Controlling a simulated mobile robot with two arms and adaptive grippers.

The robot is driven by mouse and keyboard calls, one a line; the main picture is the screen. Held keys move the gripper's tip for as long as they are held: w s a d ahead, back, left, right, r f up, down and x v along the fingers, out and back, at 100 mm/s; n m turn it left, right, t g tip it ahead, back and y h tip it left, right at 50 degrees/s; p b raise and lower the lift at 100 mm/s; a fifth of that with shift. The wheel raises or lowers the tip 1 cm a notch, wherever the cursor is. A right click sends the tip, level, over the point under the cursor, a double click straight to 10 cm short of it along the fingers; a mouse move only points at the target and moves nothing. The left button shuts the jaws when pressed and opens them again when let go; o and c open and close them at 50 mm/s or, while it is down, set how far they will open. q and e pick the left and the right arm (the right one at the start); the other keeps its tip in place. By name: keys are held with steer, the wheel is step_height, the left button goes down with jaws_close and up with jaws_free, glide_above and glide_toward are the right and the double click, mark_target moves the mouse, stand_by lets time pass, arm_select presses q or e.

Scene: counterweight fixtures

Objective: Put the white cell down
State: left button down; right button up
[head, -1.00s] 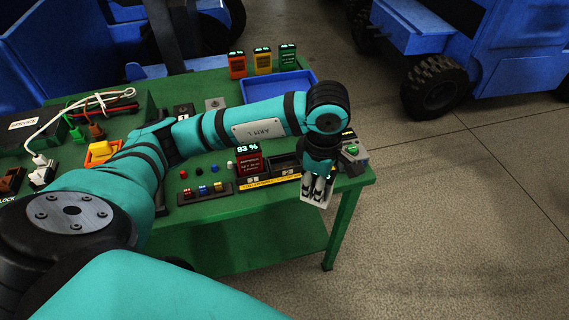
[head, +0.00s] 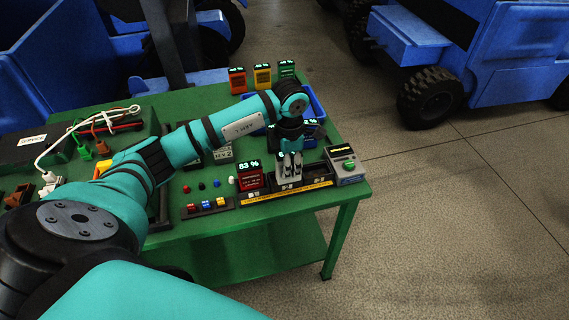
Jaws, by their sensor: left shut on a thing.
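My left gripper (head: 290,157) points down at the right part of the green bench. It is shut on the white cell (head: 288,177), a pale block between its fingertips. The cell is upright over a slot of the black long holder (head: 312,174) with a yellow front strip. I cannot tell whether its base touches the holder's floor. My fingers hide the top of the cell. My right gripper is not in view.
A red cell reading 83 % (head: 249,179) stands left of the white cell. A grey device (head: 347,166) with a green button stands at the right. Red, orange and green cells (head: 262,77) stand at the back. A blue tray (head: 318,101) lies behind my wrist.

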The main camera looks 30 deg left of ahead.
arm_select(q)
steer(key=shift+w+a+f, duration=0.1)
steer(key=shift+w+a, duration=0.2)
steer(key=shift+a, duration=0.25)
steer(key=shift+w+a+f, duration=0.1)
steer(key=shift+w+a, duration=0.2)
steer(key=shift+a, duration=0.2)
step_height(320, 180, down, 3)
steer(key=shift+r+p, duration=0.15)
steer(key=shift+p, duration=0.7)
steer(key=shift+f, duration=0.25)
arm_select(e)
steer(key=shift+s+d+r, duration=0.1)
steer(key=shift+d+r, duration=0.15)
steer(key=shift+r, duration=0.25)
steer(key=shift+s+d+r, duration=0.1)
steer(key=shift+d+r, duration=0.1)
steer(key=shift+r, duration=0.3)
arm_select(q)
steer(key=shift+f, duration=0.15)
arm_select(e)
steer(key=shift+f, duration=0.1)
arm_select(q)
steer(key=c, duration=1.5)
jaws_free()
steer(key=shift+f, duration=0.1)
steer(key=o, duration=0.5)
steer(key=shift+s, duration=0.1)
